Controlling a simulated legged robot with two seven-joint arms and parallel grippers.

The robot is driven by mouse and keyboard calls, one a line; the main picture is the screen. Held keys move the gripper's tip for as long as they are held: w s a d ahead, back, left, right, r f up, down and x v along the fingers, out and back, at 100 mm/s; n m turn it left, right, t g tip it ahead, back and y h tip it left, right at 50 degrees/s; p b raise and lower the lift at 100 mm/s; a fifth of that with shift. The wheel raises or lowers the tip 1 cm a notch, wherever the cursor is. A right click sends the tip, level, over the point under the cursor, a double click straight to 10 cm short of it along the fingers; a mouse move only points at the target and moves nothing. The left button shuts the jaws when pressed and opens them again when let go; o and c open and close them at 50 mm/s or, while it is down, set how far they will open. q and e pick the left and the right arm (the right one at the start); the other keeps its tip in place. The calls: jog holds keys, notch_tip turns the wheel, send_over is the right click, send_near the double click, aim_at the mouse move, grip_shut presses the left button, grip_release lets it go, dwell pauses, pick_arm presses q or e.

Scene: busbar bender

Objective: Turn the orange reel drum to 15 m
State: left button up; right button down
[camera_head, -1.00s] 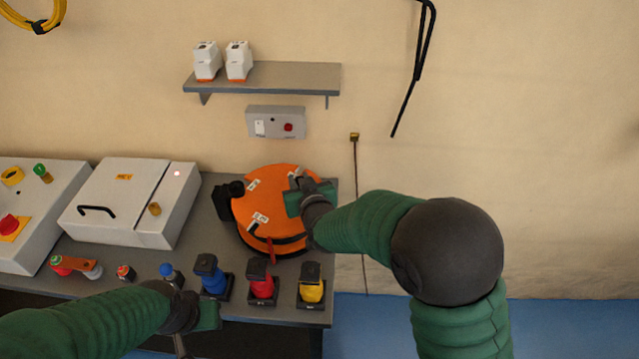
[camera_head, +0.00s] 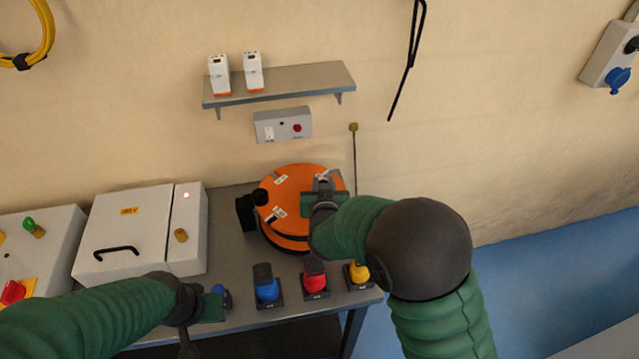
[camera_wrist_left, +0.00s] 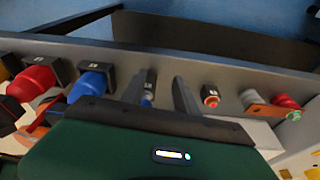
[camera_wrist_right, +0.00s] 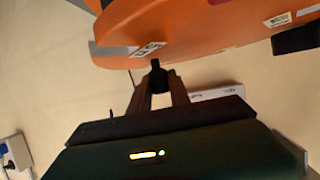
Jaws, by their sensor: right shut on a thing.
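The orange reel drum (camera_head: 290,186) lies on the grey bench, with small white labels on its top. My right gripper (camera_head: 326,184) is at the drum's far right side in the head view, and my arm covers the near right part. In the right wrist view, the right gripper's fingers (camera_wrist_right: 160,88) are shut on a small black handle (camera_wrist_right: 157,70) at the edge of the orange drum (camera_wrist_right: 200,32). The label numbers are too small to read. My left gripper (camera_wrist_left: 160,92) is open and empty over the bench's front, near a blue knob (camera_head: 222,295).
Blue (camera_head: 266,287), red (camera_head: 314,277) and yellow (camera_head: 358,276) plugs stand along the bench front. A white box (camera_head: 125,235) is left of the drum. A shelf (camera_head: 290,80) and a grey switch box (camera_head: 282,125) are on the wall behind.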

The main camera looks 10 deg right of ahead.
dwell(0.3)
jog(key=c, duration=1.2)
grip_release()
jog(key=shift+a, duration=0.1)
jog(key=shift+r, duration=0.1)
